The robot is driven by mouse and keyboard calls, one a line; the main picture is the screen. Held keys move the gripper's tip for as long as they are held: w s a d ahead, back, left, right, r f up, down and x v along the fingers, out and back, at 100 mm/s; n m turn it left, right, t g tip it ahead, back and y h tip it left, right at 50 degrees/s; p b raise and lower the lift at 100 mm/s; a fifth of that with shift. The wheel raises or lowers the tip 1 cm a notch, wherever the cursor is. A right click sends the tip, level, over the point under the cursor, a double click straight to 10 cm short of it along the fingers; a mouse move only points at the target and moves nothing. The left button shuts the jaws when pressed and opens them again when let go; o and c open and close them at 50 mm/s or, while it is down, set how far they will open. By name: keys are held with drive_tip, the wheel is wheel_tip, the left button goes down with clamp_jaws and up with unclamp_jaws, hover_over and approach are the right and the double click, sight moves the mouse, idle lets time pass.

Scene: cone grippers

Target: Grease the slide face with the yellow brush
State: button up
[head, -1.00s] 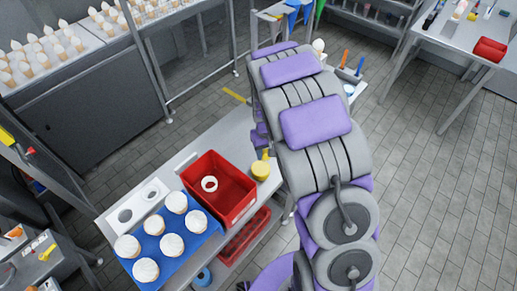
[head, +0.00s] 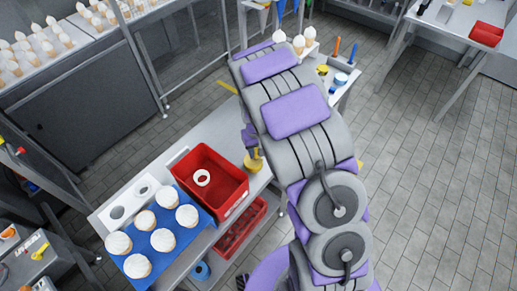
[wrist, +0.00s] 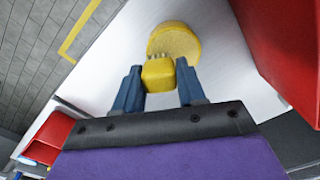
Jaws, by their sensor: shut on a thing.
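In the wrist view my gripper (wrist: 159,75) has its two blue fingers on either side of a yellow block, the handle of the yellow brush (wrist: 158,74). It is shut on the brush. Small pale bristles show at the brush's far edge, against a round yellow tub (wrist: 176,42) on the pale bench top. I cannot tell whether the bristles touch the tub. In the head view the yellow tub (head: 254,162) stands right of the red bin, just below my purple wrist. My arm hides most of the gripper there. I cannot make out the slide face.
A red bin (head: 232,205) holding a white ring (head: 202,177) stands close left of the tub. A blue tray (head: 181,238) with several white-topped cups is at the bench's near end. A lower red bin (head: 226,242) sits under the bench. Tiled floor is open at right.

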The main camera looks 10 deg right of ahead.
drive_tip(key=a, duration=0.3)
drive_tip(key=shift+a, duration=0.35)
drive_tip(key=shift+d+f, duration=0.15)
drive_tip(key=shift+d, duration=0.7)
drive_tip(key=shift+d+f, duration=0.1)
drive_tip(key=shift+d, duration=0.75)
drive_tip(key=shift+a+f, duration=0.15)
drive_tip(key=shift+a, duration=1.35)
drive_tip(key=shift+d, duration=1.3)
drive_tip(key=shift+a+f, duration=0.1)
drive_tip(key=shift+a, duration=0.95)
drive_tip(key=shift+d, duration=0.45)
drive_tip(key=shift+d+r, duration=0.35)
drive_tip(key=shift+r, duration=0.35)
drive_tip(key=shift+a+r+p, duration=0.15)
drive_tip(key=shift+r+p, duration=0.25)
drive_tip(key=shift+r, duration=0.25)
drive_tip(key=shift+a+r+p, duration=0.3)
drive_tip(key=shift+a+r, duration=0.2)
drive_tip(key=shift+r, duration=0.7)
drive_tip(key=shift+d+r+p, duration=0.2)
drive_tip(key=shift+d+r, duration=0.05)
drive_tip(key=shift+r, duration=0.3)
drive_tip(key=shift+d+r+p, duration=0.15)
drive_tip(key=shift+d+r, duration=0.1)
drive_tip(key=shift+r, duration=0.25)
